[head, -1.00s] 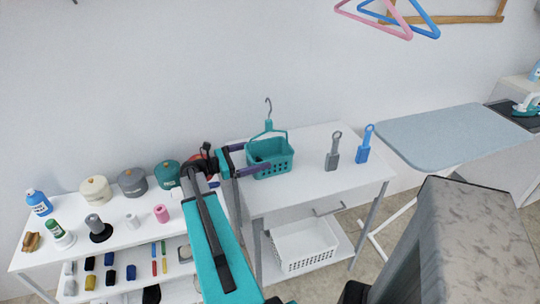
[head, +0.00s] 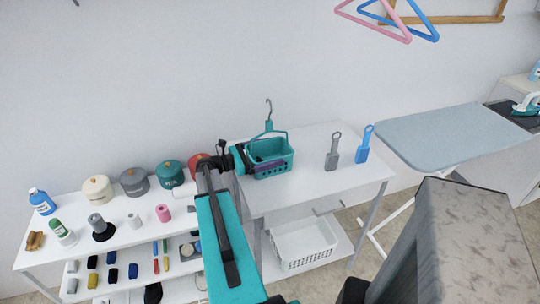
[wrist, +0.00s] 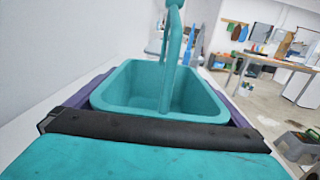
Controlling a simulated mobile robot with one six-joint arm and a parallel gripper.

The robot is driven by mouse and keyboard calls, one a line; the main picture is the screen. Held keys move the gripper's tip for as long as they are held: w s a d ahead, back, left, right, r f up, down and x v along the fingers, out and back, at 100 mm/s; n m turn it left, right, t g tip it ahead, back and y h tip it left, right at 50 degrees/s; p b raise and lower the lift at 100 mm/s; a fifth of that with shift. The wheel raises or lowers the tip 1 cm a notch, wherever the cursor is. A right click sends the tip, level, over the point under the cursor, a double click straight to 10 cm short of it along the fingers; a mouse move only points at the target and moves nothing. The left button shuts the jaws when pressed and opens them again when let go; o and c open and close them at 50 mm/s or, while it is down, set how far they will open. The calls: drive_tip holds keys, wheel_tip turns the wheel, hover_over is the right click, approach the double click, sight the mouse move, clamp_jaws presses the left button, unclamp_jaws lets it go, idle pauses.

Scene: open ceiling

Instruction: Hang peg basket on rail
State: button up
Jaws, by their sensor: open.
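The peg basket (head: 276,160) is teal, with a tall handle and a grey hook on top. It stands upright on the white table (head: 310,190), near its left back part, and looks empty in the wrist view (wrist: 205,105). My gripper (head: 266,166) is open at the basket's body, with purple fingers along two opposite sides of it. In the wrist view the fingers show left and right of the basket, their tips hidden behind it. Whether they touch it I cannot tell.
A grey brush (head: 333,155) and a blue brush (head: 364,147) stand right of the basket. A pink hanger (head: 375,22) and a blue hanger (head: 410,20) hang top right. Left is a shelf (head: 120,238) with pots and bottles; right, an ironing board (head: 450,135).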

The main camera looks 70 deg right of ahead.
drive_tip(key=c, duration=0.8)
drive_tip(key=shift+r, duration=0.25)
drive_tip(key=shift+r+b, duration=0.45)
drive_tip(key=shift+r, duration=0.7)
drive_tip(key=a, duration=0.5)
drive_tip(key=a+r+b, duration=0.1)
drive_tip(key=a, duration=0.4)
drive_tip(key=s+a+r, duration=0.1)
drive_tip(key=a, duration=0.4)
drive_tip(key=shift+a+r, duration=0.1)
drive_tip(key=shift+a, duration=0.25)
